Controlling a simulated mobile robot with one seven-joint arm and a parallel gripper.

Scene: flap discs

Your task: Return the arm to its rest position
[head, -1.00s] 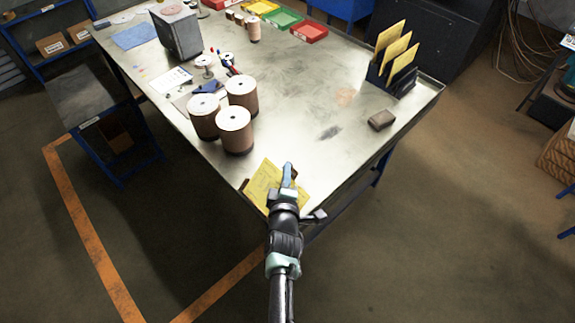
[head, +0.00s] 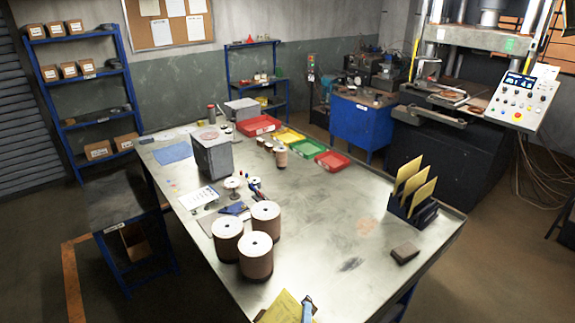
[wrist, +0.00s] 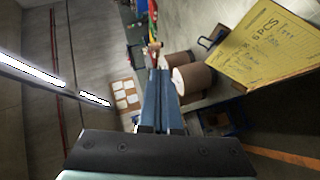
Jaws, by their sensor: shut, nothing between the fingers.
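My gripper (wrist: 157,98) shows in the wrist view with its two blue fingers together and nothing between them. In the head view only the tip of my gripper (head: 307,308) shows at the bottom edge, over the near corner of the metal table (head: 325,215). A yellow card with handwriting (wrist: 268,45) is at the right of the wrist view. In the head view the yellow card (head: 283,308) is beside my gripper at the bottom edge, partly cut off. The rest of my arm is out of the head view.
Three large brown spools, one of them here (head: 256,258), stand on the table left of my gripper. A rack with yellow cards (head: 412,205) and a dark block (head: 405,253) are on the right. Red, yellow and green trays (head: 300,147) line the far edge. The table's middle is clear.

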